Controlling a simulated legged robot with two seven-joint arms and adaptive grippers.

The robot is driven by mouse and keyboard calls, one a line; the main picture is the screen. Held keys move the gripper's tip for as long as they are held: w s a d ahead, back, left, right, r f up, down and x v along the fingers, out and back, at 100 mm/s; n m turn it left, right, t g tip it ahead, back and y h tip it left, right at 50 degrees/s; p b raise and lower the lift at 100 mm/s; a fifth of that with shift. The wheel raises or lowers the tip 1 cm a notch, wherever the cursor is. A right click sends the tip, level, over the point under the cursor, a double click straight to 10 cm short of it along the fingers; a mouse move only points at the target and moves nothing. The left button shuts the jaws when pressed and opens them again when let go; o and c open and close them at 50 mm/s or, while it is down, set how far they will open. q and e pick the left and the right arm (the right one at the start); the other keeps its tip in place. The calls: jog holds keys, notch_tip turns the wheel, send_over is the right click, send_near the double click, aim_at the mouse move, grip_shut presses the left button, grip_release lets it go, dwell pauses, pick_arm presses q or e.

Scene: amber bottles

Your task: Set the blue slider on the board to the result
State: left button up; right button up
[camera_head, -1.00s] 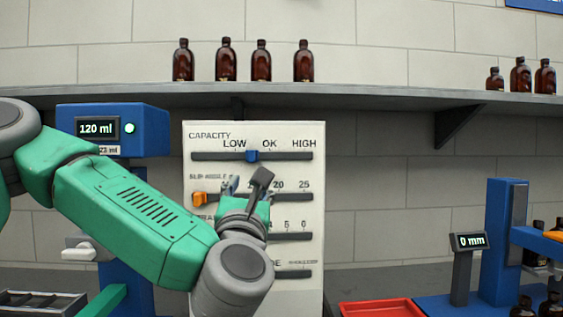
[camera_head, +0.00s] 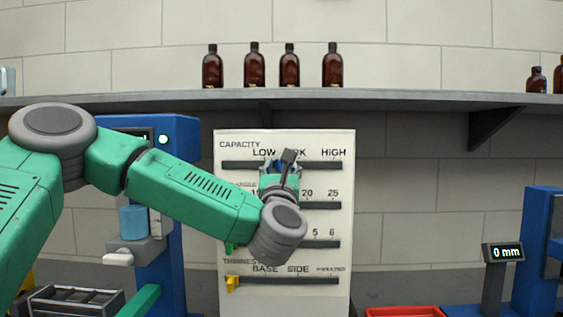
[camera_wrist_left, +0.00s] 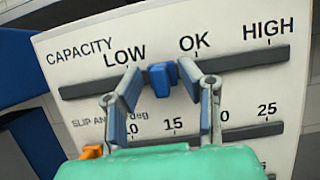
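The white board (camera_head: 340,222) carries several slider tracks. In the left wrist view, the blue slider (camera_wrist_left: 163,79) sits on the top CAPACITY track (camera_wrist_left: 236,60), about midway between LOW and OK. My left gripper (camera_wrist_left: 160,74) is open, with one finger on each side of the slider. Small gaps show beside the slider; whether a finger touches it I cannot tell. In the head view, my left gripper (camera_head: 279,165) is in front of the CAPACITY track and largely hides the slider. My right gripper is not in view.
The orange slider (camera_wrist_left: 92,152) is on the track below; the green (camera_head: 230,248) and yellow (camera_head: 232,284) sliders are lower. My arm partly covers the blue machine (camera_head: 185,135) and its display. A red tray (camera_head: 403,312) and a 0 mm display (camera_head: 503,253) stand right.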

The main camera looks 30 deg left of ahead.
aim_at(298, 158)
pick_arm(q)
jog(key=shift+w+r, duration=0.1)
jog(key=shift+w, duration=0.1)
grip_shut()
jog(key=w+d+b, duration=0.2)
jog(key=d, duration=0.1)
jog(key=shift+b, duration=0.4)
jog(key=shift+w+d, duration=0.1)
jog(key=shift+d, duration=0.1)
jog(key=shift+c, duration=0.4)
grip_release()
jog(key=shift+o, duration=0.4)
jog(key=shift+a, duration=0.1)
